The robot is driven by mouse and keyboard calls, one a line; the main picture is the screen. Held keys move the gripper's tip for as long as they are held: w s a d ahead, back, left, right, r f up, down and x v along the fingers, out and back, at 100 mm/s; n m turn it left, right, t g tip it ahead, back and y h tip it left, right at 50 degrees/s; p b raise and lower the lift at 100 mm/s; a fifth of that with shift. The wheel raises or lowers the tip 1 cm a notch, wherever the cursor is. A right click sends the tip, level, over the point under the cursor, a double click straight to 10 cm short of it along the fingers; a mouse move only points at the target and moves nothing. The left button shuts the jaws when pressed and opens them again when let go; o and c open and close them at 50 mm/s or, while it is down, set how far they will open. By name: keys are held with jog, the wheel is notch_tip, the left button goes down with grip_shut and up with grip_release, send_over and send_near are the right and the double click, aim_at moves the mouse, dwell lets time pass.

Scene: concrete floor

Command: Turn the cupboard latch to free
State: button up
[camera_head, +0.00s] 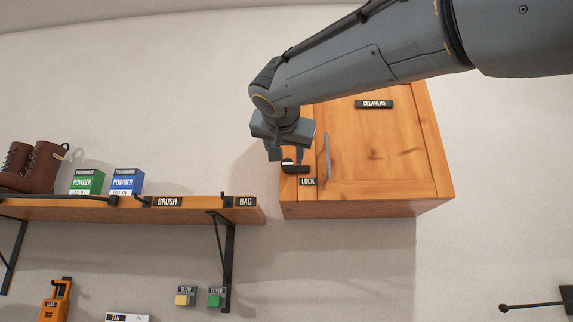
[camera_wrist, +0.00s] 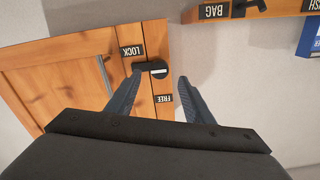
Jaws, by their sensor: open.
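The wooden cupboard (camera_head: 395,155) hangs on the wall; its door has a grey bar handle (camera_head: 327,158). The black latch (camera_head: 289,166) sits near the door's left edge, its lever pointing sideways toward the handle, just above the LOCK label (camera_head: 308,181). In the wrist view the latch (camera_wrist: 157,70) shows close to the LOCK label (camera_wrist: 131,50), with the FREE label (camera_wrist: 163,98) on the strip beside it. My gripper (camera_wrist: 161,78) is open, its fingers on either side of the latch in that view; contact cannot be told. My gripper (camera_head: 275,153) hides the FREE label in the head view.
A wall shelf (camera_head: 200,211) left of the cupboard carries brown boots (camera_head: 38,166), a green box (camera_head: 87,182) and a blue box (camera_head: 126,181), with hooks on its edge. Below are yellow and green buttons (camera_head: 215,299) and an orange device (camera_head: 55,300).

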aim_at(287, 165)
jog(key=shift+w+d+p, duration=0.1)
jog(key=shift+w+p, duration=0.85)
jog(key=shift+w, duration=2.1)
jog(key=shift+f, duration=0.1)
jog(key=c, duration=1.1)
